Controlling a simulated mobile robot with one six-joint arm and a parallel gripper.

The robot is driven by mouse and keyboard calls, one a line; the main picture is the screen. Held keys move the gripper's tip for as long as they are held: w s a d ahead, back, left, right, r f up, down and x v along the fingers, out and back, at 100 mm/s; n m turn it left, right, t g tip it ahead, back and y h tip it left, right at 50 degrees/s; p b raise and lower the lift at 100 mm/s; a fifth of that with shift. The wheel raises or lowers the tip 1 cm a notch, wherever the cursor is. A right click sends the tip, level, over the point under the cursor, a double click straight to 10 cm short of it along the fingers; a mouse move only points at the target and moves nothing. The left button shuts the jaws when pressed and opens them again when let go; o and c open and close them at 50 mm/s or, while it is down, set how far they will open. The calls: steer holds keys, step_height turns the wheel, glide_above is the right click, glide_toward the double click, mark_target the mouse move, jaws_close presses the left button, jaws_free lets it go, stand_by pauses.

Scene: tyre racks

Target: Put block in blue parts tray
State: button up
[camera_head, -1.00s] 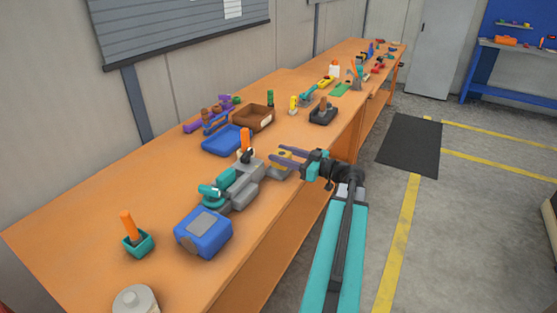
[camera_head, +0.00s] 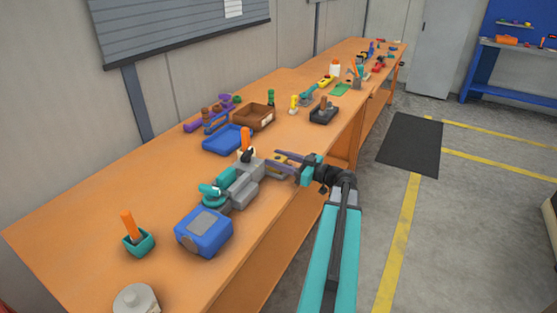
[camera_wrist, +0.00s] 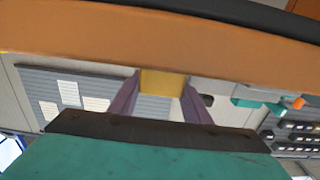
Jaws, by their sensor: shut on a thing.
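A yellow block (camera_wrist: 163,84) sits between the two purple fingers in the wrist view. My gripper (camera_wrist: 160,88) is shut on it. In the head view my gripper (camera_head: 275,160) is at the bench's front edge, beside the grey vise, and the small yellow block (camera_head: 282,158) is partly hidden by the fingers. I cannot tell whether the block still touches the bench. The blue parts tray (camera_head: 221,149) lies on the bench behind and left of my gripper, and the part of its floor that shows looks empty.
A grey vise-like tool (camera_head: 240,188) stands between my gripper and the front left, with an orange-handled item (camera_head: 245,138) behind it. A brown bin (camera_head: 253,116) stands behind the tray. A black tray (camera_head: 323,111) lies farther right.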

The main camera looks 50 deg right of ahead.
steer(key=shift+f, duration=0.2)
steer(key=o, duration=1.2)
steer(key=shift+a+r+p, duration=0.1)
steer(key=shift+p, duration=0.75)
steer(key=shift+s, duration=0.2)
steer(key=b+v, duration=0.3)
steer(key=v, duration=1)
steer(key=shift+s+f+b, duration=0.25)
steer(key=shift+f+b, duration=0.1)
